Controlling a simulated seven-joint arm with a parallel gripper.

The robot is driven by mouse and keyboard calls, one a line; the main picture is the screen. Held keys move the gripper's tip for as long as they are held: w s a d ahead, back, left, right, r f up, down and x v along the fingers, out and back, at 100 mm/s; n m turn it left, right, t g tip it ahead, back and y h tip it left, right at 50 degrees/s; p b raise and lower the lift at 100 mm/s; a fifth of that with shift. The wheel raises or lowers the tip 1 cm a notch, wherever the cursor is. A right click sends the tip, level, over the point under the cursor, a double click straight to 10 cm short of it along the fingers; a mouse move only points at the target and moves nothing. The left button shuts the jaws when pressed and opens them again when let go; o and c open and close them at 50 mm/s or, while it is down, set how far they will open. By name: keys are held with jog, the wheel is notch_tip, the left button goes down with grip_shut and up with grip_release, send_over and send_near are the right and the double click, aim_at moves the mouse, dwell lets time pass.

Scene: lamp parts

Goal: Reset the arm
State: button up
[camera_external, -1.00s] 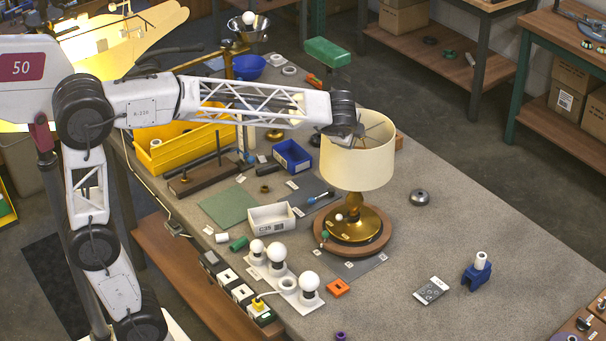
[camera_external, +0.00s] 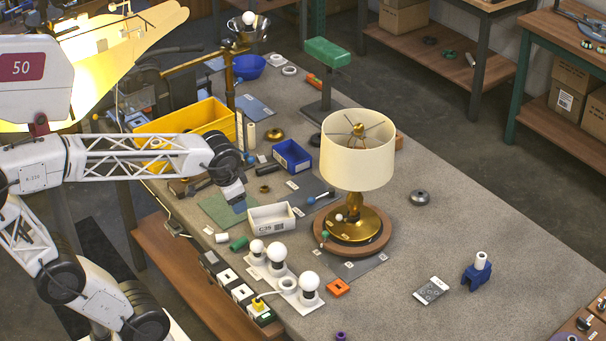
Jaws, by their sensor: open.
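My gripper (camera_external: 238,203) is at the end of my arm, on the left part of the bench, above the green mat (camera_external: 215,211). It is small and partly dark in the view, and its jaws are open with nothing seen between them. The lamp stands upright to its right, well apart from it. The lamp has a cream shade (camera_external: 357,158) with an open wire top and a brass base (camera_external: 352,224) on a round wooden plinth.
A white bin (camera_external: 271,220), a blue bin (camera_external: 292,156) and a yellow bin (camera_external: 185,124) are near my gripper. White bulbs (camera_external: 276,252) stand on a board in front. A blue holder (camera_external: 476,277) with a white roll is at right. The bench (camera_external: 450,225) right of the lamp is mostly clear.

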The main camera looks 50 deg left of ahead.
jog(key=s+f+n+h, duration=0.1)
jog(key=s+f+n, duration=0.1)
jog(key=s, duration=0.4)
jog(key=shift+f, duration=0.65)
jog(key=shift+d, duration=0.1)
dwell(0.4)
